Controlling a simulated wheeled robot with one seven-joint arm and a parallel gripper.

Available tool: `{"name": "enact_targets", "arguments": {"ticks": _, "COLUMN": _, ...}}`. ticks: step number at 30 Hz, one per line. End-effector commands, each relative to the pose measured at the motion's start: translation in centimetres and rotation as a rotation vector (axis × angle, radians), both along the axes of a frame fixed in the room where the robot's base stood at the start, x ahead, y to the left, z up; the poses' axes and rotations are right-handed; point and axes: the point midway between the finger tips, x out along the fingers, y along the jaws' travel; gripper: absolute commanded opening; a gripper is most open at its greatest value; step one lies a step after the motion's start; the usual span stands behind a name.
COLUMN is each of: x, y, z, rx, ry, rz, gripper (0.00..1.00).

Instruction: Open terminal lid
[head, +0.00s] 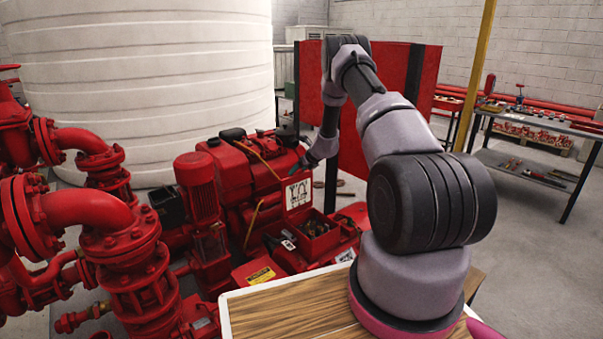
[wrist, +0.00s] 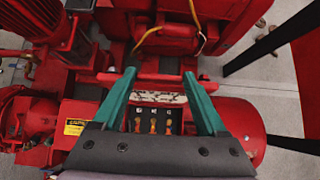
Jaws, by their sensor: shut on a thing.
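The terminal lid (head: 298,194) stands roughly upright at the back of a red terminal box (head: 318,246), its white inner face with black marks showing in the head view. The box is open, with dark parts inside. In the wrist view the lid's white face (wrist: 158,98) lies foreshortened between the two teal fingers, with a row of orange-and-black terminals (wrist: 154,121) just below it. My gripper (wrist: 159,73) is shut on the lid, one finger at each side. In the head view my gripper (head: 300,168) is at the lid's top edge; its finger contact is too small to make out.
A red engine (head: 235,170) and pump pipes (head: 100,215) crowd the left. A yellow cable (head: 258,160) runs close to the lid. A red panel (head: 354,150) stands behind my arm, and a large white tank (head: 150,85) behind the pumpset. Open floor lies to the right.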

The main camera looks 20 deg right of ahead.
Motion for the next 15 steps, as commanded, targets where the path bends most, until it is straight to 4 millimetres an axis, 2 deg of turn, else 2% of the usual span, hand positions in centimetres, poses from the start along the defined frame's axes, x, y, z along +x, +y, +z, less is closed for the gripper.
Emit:
{"name": "enact_targets", "arguments": {"ticks": 1, "x": 0.53, "y": 0.07, "z": 0.6, "rx": 0.003, "ry": -0.012, "rz": 0.0, "gripper": 0.0}}
{"name": "enact_targets", "arguments": {"ticks": 15, "x": 0.86, "y": 0.15, "z": 0.79, "rx": 0.003, "ry": -0.015, "rz": -0.001, "gripper": 0.0}}
